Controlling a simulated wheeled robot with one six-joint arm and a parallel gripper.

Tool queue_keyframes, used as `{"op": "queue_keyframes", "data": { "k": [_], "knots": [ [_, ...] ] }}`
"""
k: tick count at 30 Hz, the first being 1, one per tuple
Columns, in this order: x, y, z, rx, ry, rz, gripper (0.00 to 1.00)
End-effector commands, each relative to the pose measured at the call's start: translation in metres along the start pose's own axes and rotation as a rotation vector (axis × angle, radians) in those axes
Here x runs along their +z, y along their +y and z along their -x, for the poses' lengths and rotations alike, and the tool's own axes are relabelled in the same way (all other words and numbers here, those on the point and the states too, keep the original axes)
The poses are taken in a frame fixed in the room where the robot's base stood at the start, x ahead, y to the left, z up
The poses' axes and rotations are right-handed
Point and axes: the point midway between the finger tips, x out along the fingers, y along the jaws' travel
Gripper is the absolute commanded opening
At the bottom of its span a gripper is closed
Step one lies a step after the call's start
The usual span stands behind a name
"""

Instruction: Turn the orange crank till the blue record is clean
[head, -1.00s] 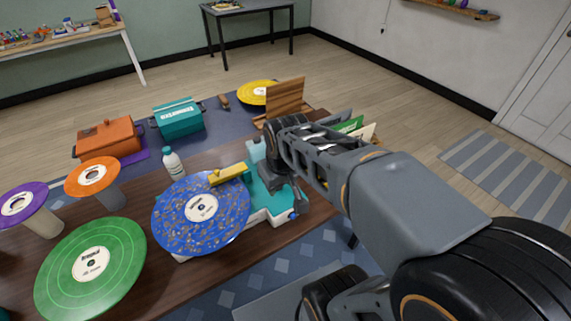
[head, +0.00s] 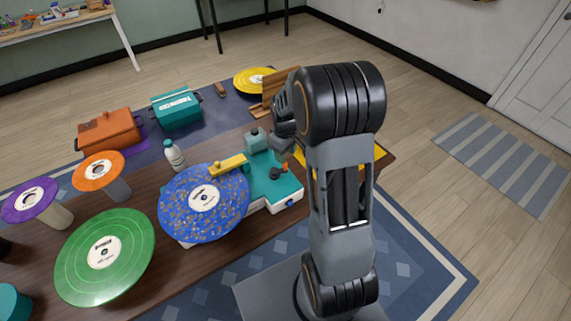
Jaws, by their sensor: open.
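The blue record (head: 180,212) lies on the teal and white machine (head: 262,200) in the head view. Its blue face is covered with brownish specks around a white label. A yellow arm (head: 228,165) reaches over its far edge. A small orange knob (head: 284,170) sits on a dark crank on the machine's teal top, right of the record. My gripper (head: 283,132) is above and behind the crank, apart from it. It is open, and its tips are partly hidden by my arm.
A white bottle (head: 175,157) stands behind the record. Green (head: 75,265), orange (head: 85,180) and purple (head: 45,192) records are at left. An orange box (head: 108,132), a teal box (head: 178,108), a yellow record (head: 245,80) and a wooden rack (head: 270,90) are farther back.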

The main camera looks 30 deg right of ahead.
Motion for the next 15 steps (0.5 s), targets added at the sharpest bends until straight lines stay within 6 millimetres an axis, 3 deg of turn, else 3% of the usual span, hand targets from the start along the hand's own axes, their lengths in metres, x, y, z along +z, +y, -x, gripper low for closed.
{"op": "queue_keyframes", "data": {
  "k": [6, 15],
  "knots": [
    [0.000, -0.001, -0.037, -0.002, -0.002, 0.000, 0.46],
    [0.000, -0.001, -0.063, 0.000, 0.000, 0.000, 0.46]
  ]
}}
